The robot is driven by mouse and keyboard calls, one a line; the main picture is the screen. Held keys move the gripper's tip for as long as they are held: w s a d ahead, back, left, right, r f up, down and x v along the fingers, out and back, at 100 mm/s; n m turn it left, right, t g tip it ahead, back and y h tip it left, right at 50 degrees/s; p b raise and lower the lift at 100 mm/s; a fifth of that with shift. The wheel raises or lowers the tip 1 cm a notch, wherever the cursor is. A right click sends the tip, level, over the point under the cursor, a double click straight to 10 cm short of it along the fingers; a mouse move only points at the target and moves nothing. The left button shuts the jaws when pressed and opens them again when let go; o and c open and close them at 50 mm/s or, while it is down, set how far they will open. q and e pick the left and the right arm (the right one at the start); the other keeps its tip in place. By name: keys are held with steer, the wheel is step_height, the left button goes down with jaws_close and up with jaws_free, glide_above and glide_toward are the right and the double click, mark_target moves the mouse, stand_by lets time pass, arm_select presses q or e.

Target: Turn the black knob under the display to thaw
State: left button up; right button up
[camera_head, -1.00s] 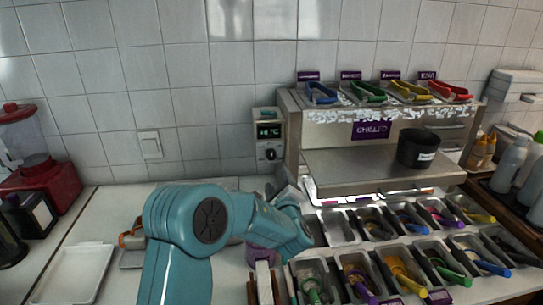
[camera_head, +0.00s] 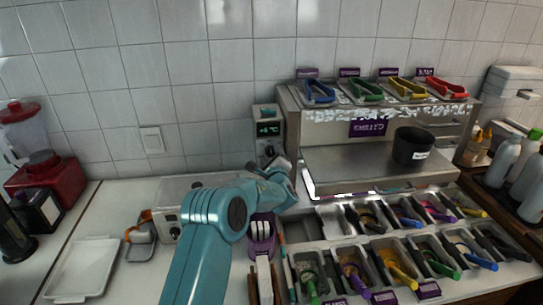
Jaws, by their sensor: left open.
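A small control box (camera_head: 259,117) is on the tiled wall at the left end of the chilled unit. It has a green lit display (camera_head: 269,129) that seems to read -4°C. The black knob (camera_head: 270,150) sits below the display, partly hidden by my left gripper. My teal left arm rises from the bottom centre. My left gripper (camera_head: 281,163) is open, its fingers at or just in front of the lower part of the knob. I cannot tell whether they touch it. The knob's pointer setting is too small to read. My right gripper is not in view.
The steel chilled unit (camera_head: 350,165) stands right of the box, with a black pot (camera_head: 412,147) on it and coloured tongs on top. Topping trays fill the front right. A white tray (camera_head: 80,268) lies left.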

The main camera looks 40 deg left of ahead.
arm_select(q)
steer(key=c, duration=1)
steer(key=shift+c, duration=0.2)
stand_by(0.6)
steer(key=o, duration=1)
steer(key=shift+o, duration=0.2)
steer(key=shift+s+d+f, duration=0.1)
steer(key=shift+s+d, duration=0.1)
steer(key=shift+d, duration=0.05)
steer(key=b+v, duration=0.6)
steer(key=v, duration=0.9)
steer(key=shift+s+d, duration=0.2)
steer(key=shift+d, duration=0.1)
